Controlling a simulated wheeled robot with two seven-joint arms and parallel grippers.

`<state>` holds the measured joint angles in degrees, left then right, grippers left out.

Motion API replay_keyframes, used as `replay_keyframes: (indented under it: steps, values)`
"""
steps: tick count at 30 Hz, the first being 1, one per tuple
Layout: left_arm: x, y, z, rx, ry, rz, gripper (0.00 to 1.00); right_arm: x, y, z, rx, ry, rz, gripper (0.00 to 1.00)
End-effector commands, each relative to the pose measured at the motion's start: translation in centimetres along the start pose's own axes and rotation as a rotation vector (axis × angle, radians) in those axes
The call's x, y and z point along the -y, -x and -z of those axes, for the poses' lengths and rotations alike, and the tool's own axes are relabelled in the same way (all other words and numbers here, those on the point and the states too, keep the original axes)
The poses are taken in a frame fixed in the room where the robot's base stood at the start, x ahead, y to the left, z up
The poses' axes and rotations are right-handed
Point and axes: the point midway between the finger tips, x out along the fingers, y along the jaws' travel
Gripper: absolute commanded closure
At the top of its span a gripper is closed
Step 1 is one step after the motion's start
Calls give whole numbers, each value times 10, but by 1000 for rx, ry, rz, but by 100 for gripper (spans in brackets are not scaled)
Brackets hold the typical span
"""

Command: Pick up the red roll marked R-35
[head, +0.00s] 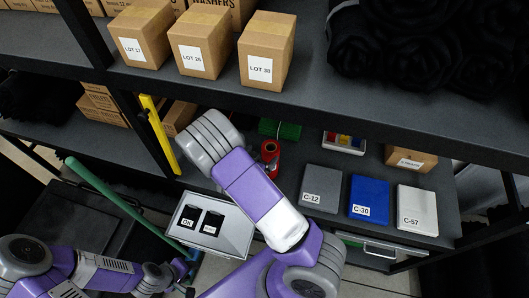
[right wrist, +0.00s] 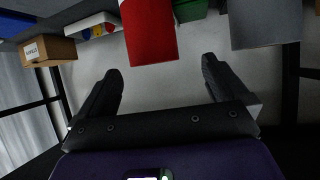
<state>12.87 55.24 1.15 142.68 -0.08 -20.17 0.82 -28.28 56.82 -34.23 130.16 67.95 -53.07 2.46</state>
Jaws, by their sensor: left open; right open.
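A red roll (head: 270,151) stands on the lower shelf in the head view, partly covered by my right arm; no R-35 marking is readable. In the right wrist view a red object (right wrist: 149,32), seemingly this roll, lies just beyond the fingertips, roughly centred between them and cut by the top edge. My right gripper (right wrist: 160,68) is open with nothing between its fingers; in the head view it is hidden behind my arm. My left gripper (head: 188,277) is low at the left in the head view, away from the roll, and open.
The upper shelf (head: 340,115) with lot cartons (head: 266,50) overhangs the lower shelf. Grey, blue and white blocks, C-12 (head: 321,188), C-30 (head: 369,199) and C-57 (head: 416,209), sit right of the roll. A green item (head: 280,128) is behind it. A grey two-slot box (head: 232,236) is in front.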

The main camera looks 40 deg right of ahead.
Motion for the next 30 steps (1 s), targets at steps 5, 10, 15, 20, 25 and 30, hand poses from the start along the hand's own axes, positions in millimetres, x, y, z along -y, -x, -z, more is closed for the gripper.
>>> replay_keyframes:
  steps: [5,10,15,20,25,30]
  values:
    - [1,-2,0,1,1,0,57,-2,-19,2,-11,-6,-9,0]
    - [1,-3,0,1,1,0,57,-6,-41,4,-8,-6,-9,0]
    - [2,-3,0,1,0,0,57,-8,-65,5,-8,-5,-7,0]
    - [2,-4,0,1,0,0,57,-8,-73,5,-6,-5,-5,0]
    - [1,-4,0,1,0,0,57,-8,-73,5,-5,-5,-4,0]
    - [1,-4,0,1,0,0,57,-8,-73,5,-5,-5,-4,24]
